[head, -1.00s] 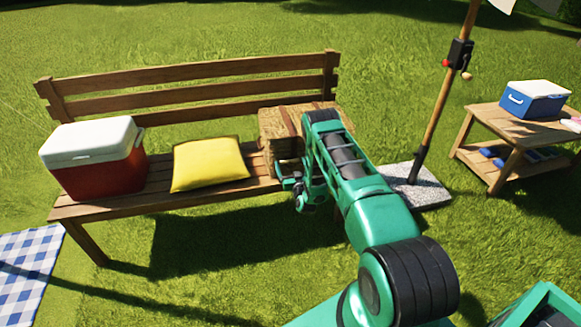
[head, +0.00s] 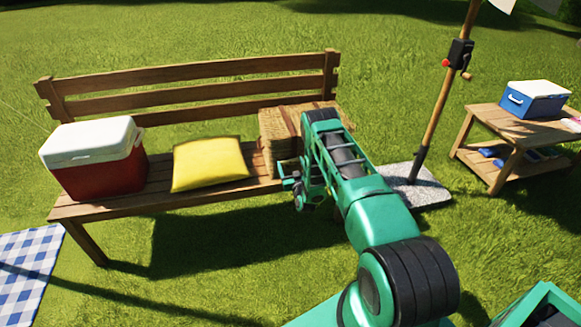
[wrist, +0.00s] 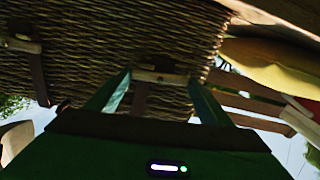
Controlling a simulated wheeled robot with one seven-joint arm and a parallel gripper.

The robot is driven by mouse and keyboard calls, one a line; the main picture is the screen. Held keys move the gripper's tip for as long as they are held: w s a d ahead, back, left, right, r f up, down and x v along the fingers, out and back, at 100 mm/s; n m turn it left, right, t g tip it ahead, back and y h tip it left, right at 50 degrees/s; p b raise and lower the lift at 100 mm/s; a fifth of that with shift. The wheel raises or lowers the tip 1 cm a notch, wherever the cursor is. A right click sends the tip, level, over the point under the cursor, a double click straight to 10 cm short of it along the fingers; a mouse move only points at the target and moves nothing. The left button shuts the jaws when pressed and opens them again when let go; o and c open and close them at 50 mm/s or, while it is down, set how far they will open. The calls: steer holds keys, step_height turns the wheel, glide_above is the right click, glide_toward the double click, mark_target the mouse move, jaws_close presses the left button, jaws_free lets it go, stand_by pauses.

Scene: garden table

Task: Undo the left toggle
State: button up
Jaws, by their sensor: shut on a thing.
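A wicker basket (head: 275,135) with a lid and straps stands at the right end of the bench seat, partly hidden by my arm. In the wrist view its woven side (wrist: 95,55) fills the upper part, and the picture is roughly upside down. My gripper (wrist: 160,82) is shut on a small pale wooden toggle (wrist: 160,77), one finger at each end. A dark strap runs by this toggle, on the cushion side of the basket. A second strap with a toggle (wrist: 22,45) shows at the left. In the head view my gripper (head: 289,180) is at the basket's front.
A yellow cushion (head: 209,164) and a red cooler with a white lid (head: 95,165) are left of the basket on the wooden bench (head: 160,200). A parasol pole (head: 436,115) and a table with a blue cooler (head: 536,102) stand at right. Grass in front is open.

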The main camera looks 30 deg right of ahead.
steer(key=n, duration=0.4)
steer(key=shift+a, duration=0.2)
steer(key=n, duration=0.4)
steer(key=shift+a+f+n, duration=0.1)
steer(key=shift+f+n, duration=0.05)
steer(key=shift+n, duration=0.25)
steer(key=n, duration=0.4)
steer(key=shift+a+f+n, duration=0.1)
steer(key=shift+n, duration=1.8)
steer(key=shift+a+f, duration=0.1)
steer(key=o, duration=0.8)
steer(key=shift+o, duration=1.3)
steer(key=shift+d, duration=0.2)
